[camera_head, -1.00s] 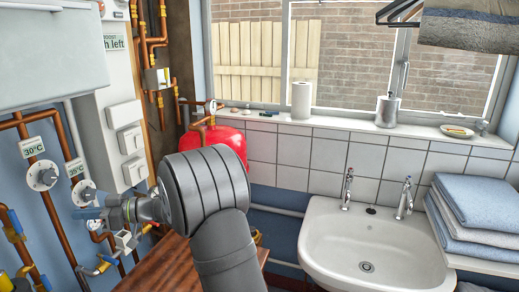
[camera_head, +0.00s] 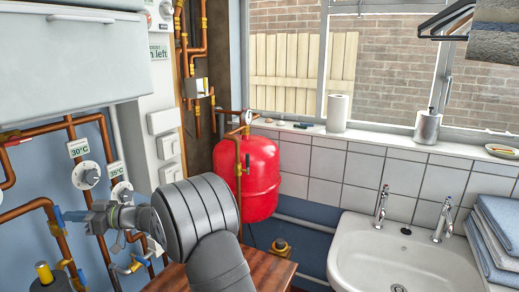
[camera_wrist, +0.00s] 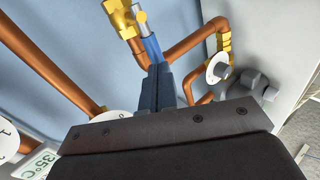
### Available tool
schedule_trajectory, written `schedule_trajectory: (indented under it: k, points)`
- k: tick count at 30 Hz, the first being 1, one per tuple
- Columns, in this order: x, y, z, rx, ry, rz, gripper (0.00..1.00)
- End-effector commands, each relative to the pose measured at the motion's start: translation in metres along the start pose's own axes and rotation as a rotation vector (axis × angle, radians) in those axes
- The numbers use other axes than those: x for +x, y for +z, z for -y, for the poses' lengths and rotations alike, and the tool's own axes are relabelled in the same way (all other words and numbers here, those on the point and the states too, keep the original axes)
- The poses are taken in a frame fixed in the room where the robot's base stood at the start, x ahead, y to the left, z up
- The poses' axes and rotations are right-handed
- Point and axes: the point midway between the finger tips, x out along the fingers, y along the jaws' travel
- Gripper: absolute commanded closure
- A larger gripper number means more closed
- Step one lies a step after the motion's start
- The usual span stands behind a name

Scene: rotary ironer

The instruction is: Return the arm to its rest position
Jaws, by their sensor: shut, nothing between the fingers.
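My gripper (camera_head: 70,216) is at the left in the head view, in front of the copper pipes, with its fingers pointing left. My grey arm reaches up to it from the bottom middle. In the wrist view my gripper's dark blue fingers (camera_wrist: 157,82) are together, with nothing held between them. A blue lever with a brass fitting (camera_wrist: 120,18) shows just past the fingertips; I cannot tell whether they touch it. A copper pipe (camera_wrist: 190,42) runs just beyond.
White dial valves labelled 30°C (camera_head: 86,175) and 35°C (camera_head: 121,193) sit near the gripper. A red tank (camera_head: 260,178) stands behind the arm. A wooden top (camera_head: 272,268) lies below it. A white sink (camera_head: 400,258) and folded towels (camera_head: 497,235) are at right.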

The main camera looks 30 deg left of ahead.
Motion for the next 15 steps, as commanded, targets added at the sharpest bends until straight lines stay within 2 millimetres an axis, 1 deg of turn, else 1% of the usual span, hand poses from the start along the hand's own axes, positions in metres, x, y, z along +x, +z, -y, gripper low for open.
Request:
schedule_trajectory:
  k: [4,15]
  points:
    - [0.0063,0.0000,-0.0003,-0.001,0.001,0.000,1.00]
    - [0.0047,-0.0001,-0.0006,0.000,0.001,0.000,1.00]
